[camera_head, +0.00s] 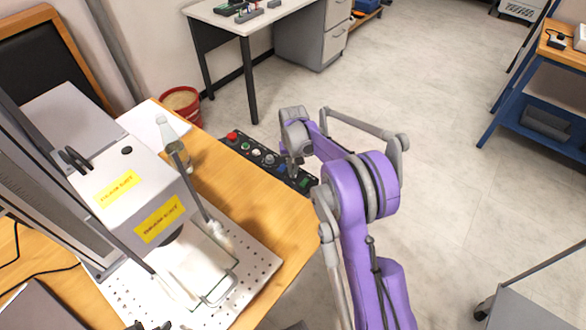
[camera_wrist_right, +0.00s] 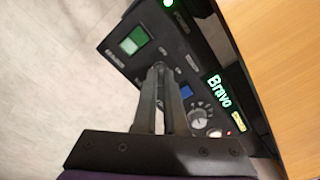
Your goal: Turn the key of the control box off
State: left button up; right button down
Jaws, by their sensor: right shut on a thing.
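The black control box (camera_head: 247,150) lies along the far right edge of the wooden table, with a red button (camera_head: 232,136) at its left end. In the right wrist view its panel (camera_wrist_right: 128,62) shows a green switch (camera_wrist_right: 133,40), a blue button (camera_wrist_right: 186,91), a grey dial (camera_wrist_right: 201,115) and a lit "Bravo" display (camera_wrist_right: 219,91). My right gripper (camera_head: 292,168) is at the box's right part. In the right wrist view its fingers (camera_wrist_right: 160,75) are together at the panel, shut on the key, which they mostly hide; its turn angle cannot be read.
A laser marker (camera_head: 130,190) with yellow labels stands on a perforated white plate (camera_head: 255,285) at left. A bottle (camera_head: 172,140) stands on the wooden table (camera_head: 225,185) near the box. A red bucket (camera_head: 182,103) is behind. Open floor lies right of the arm.

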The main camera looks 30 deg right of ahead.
jog(key=c, duration=1)
grip_release()
pick_arm(q)
jog(key=shift+r+p, duration=0.5)
pick_arm(e)
notch_tip(320, 180, up, 11)
jog(key=shift+f, duration=0.1)
